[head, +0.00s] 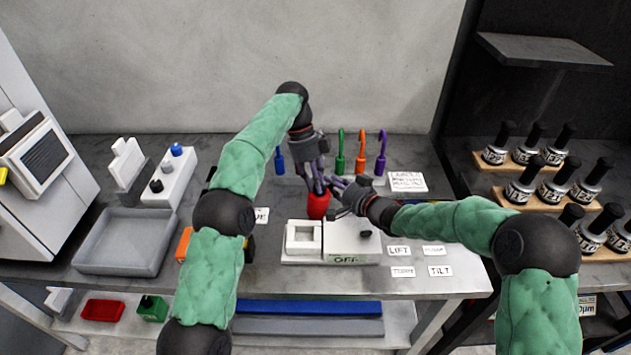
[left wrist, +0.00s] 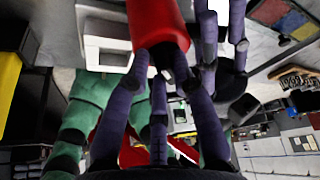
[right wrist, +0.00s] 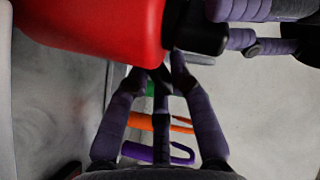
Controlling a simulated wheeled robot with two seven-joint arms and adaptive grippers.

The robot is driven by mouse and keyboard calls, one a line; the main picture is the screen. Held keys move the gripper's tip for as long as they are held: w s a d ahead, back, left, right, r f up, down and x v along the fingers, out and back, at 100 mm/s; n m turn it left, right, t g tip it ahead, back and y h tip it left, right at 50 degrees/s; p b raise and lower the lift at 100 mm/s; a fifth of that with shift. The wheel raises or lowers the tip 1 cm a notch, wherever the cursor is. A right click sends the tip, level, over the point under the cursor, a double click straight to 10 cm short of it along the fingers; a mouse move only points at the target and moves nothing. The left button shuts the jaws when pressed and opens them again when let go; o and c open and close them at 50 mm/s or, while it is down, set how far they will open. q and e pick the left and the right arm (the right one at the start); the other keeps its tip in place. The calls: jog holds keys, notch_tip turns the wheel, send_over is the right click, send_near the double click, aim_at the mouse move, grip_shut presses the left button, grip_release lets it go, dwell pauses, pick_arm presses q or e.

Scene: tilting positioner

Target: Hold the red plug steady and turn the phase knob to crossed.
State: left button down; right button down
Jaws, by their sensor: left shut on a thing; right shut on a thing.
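The red plug (head: 318,206) is held upright above the back of the white positioner box (head: 305,240), with its dark end (right wrist: 197,30) up among the fingers. My left gripper (head: 320,183) is shut on the plug near this end; the plug also shows in the left wrist view (left wrist: 158,25). My right gripper (head: 342,187) comes in from the right and is shut at the same end, its fingertips (right wrist: 165,72) against the edge of the red body. Fingers of both grippers lie close together there. I cannot make out the phase knob or its setting; the fingers cover that end.
The white box has a black knob (head: 365,233) and an open square recess. Label cards (head: 400,250) lie right of it. Coloured hooked tools (head: 361,152) stand behind. A grey tray (head: 122,241) is at left; dark bottles (head: 525,180) stand on racks at right.

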pick_arm(q)
jog(key=shift+d, duration=0.35)
jog(key=c, duration=1.1)
grip_release()
jog(key=shift+a, duration=0.2)
